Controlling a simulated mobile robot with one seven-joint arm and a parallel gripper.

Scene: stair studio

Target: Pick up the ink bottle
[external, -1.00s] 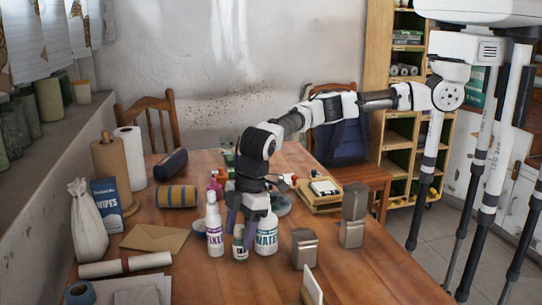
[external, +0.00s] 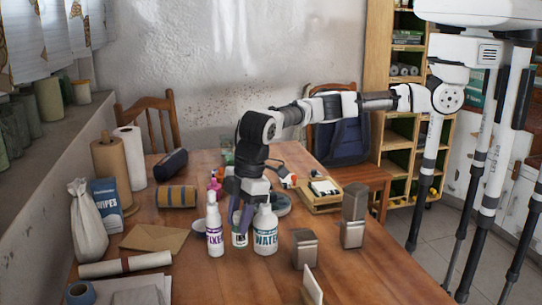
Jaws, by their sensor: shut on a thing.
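The ink bottle (external: 239,239) is a small bottle with a pale label, standing out between two larger bottles. My gripper (external: 240,222) reaches down from above and is shut on the ink bottle, with its fingers hiding the bottle's upper part. The bottle looks upright. I cannot tell whether its base is clear of the table.
A white fixer bottle (external: 214,230) stands close on the left and a white water bottle (external: 265,233) close on the right. Metal containers (external: 305,249) stand farther right. An envelope (external: 155,238) lies to the left.

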